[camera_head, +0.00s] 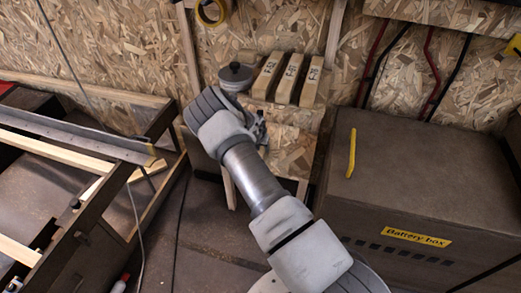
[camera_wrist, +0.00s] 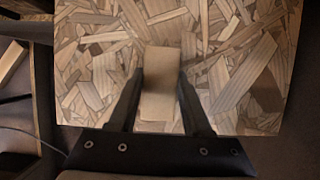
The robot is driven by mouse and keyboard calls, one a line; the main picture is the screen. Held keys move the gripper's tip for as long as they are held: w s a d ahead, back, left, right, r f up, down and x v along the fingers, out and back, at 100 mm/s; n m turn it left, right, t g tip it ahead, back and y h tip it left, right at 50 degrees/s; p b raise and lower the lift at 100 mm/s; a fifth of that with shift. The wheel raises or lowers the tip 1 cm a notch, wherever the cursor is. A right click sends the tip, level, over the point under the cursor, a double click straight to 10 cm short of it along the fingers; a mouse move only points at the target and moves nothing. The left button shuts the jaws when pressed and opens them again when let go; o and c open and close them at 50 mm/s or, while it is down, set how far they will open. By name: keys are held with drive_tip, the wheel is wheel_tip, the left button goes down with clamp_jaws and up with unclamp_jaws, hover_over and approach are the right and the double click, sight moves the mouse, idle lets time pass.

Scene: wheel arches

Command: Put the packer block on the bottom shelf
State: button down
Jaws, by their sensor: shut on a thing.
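My gripper (camera_wrist: 160,95) is shut on the packer block (camera_wrist: 160,85), a plain tan wooden block between the two dark fingers in the wrist view. Behind the block is a chipboard shelf surface (camera_wrist: 95,80). I cannot tell whether the block touches it. In the head view my arm reaches to the small chipboard shelf unit, and its wrist hides most of the gripper and the held block. The lower chipboard surface (camera_head: 291,152) of the unit shows to the right of my wrist, below the upper shelf.
A brown battery box (camera_head: 420,170) with a yellow bar (camera_head: 351,153) on top is close on the right. A metal-and-wood frame (camera_head: 75,150) fills the left.

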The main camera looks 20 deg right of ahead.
drive_tip(key=shift+c, duration=1.7)
unclamp_jaws()
drive_tip(key=p+v, duration=0.3)
drive_tip(key=v, duration=0.4)
drive_tip(key=shift+s+a+r, duration=0.1)
drive_tip(key=shift+a+r, duration=0.05)
drive_tip(key=shift+r, duration=0.15)
drive_tip(key=shift+s, duration=0.1)
